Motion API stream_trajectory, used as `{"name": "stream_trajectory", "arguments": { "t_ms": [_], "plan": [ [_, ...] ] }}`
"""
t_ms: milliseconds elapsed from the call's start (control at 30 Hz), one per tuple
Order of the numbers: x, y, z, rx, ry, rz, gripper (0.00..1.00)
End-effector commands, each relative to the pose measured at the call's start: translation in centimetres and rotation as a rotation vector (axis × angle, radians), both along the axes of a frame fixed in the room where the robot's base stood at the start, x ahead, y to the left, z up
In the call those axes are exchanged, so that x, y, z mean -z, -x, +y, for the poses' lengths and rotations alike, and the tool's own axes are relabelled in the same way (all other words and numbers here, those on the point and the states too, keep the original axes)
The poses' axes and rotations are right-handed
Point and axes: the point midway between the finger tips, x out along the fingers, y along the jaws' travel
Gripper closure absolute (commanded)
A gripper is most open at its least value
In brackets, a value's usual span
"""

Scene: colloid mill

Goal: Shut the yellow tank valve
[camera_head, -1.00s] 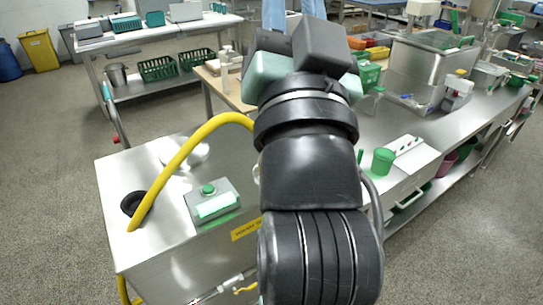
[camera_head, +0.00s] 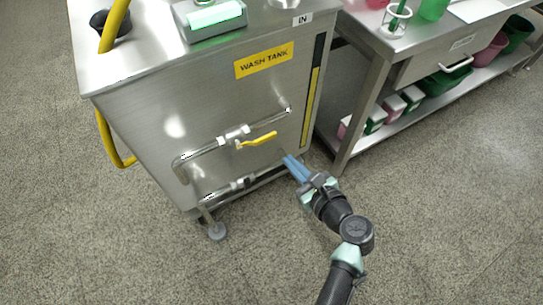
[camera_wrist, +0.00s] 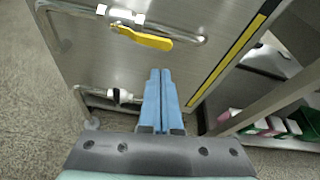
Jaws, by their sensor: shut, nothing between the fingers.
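The yellow valve handle (camera_head: 258,140) sits on a horizontal steel pipe on the front of the steel wash tank (camera_head: 150,118). The handle lies roughly along the pipe, pointing right from the valve body (camera_head: 237,133). In the wrist view the yellow handle (camera_wrist: 146,38) is above and slightly left of my fingertips. My gripper (camera_head: 287,159) has blue fingers that are shut with nothing between them. It is below and to the right of the handle, apart from it. The fingers (camera_wrist: 160,72) point toward the tank front in the wrist view.
A lower pipe with a dark-handled valve (camera_head: 243,183) runs below the yellow one. A steel bench (camera_head: 375,75) with a lower shelf of bins stands to the right, its leg near my gripper. A yellow hose (camera_head: 113,25) enters the tank top. The floor in front is clear.

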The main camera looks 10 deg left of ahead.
Motion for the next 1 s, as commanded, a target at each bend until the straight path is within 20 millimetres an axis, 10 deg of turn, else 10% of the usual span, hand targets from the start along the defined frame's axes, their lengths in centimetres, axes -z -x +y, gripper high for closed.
{"name": "stream_trajectory", "arguments": {
  "t_ms": [167,600,1000],
  "plan": [
    [3.7,1.6,0.1,0.034,-0.144,0.097,1.00],
    [4.0,1.6,0.2,0.038,-0.163,0.109,1.00],
    [6.6,-3.5,4.1,0.034,-0.162,0.107,1.00]
  ]
}}
